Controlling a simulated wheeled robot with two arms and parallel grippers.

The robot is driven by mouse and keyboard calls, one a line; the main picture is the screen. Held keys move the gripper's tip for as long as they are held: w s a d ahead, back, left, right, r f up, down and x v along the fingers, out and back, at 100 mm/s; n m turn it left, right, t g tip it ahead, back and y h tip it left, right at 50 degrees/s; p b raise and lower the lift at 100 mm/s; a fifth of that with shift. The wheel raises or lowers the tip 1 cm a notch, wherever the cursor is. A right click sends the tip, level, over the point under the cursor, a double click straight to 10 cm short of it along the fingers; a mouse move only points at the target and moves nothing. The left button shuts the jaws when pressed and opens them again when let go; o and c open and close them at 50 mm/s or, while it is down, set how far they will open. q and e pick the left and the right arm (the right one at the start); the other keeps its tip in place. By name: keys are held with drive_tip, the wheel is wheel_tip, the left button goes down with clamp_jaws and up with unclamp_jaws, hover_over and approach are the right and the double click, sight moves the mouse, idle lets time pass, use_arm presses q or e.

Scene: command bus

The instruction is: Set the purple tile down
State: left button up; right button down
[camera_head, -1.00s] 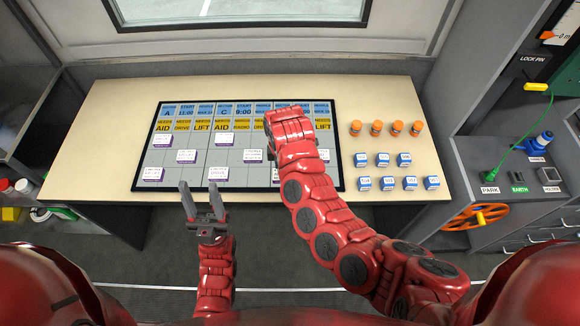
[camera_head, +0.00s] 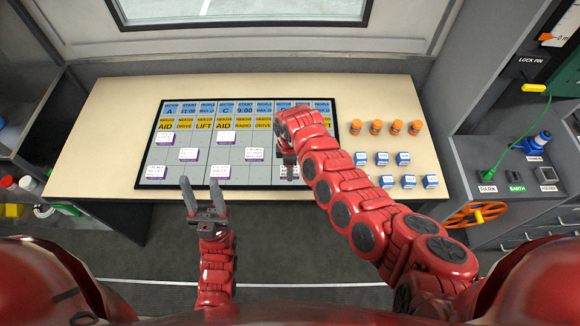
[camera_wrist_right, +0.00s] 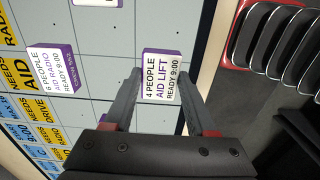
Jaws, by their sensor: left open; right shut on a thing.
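The purple tile (camera_wrist_right: 161,76) has a white face reading "4 PEOPLE AID LIFT READY 9:00". It sits between the fingertips of my right gripper (camera_wrist_right: 160,88) in the right wrist view. In the head view my right gripper (camera_head: 289,158) is over the right half of the gridded board (camera_head: 190,182), near its front edge, and the arm partly hides the tile. I cannot tell whether the tile touches the board.
Several other white-faced purple tiles lie on the board, such as the "6 PEOPLE AID RADIO" tile (camera_wrist_right: 50,70). Orange-capped pieces (camera_head: 376,127) and blue blocks (camera_head: 382,158) stand right of the board.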

drive_tip(key=shift+f, duration=0.1)
drive_tip(key=shift+c, duration=1.1)
unclamp_jaws()
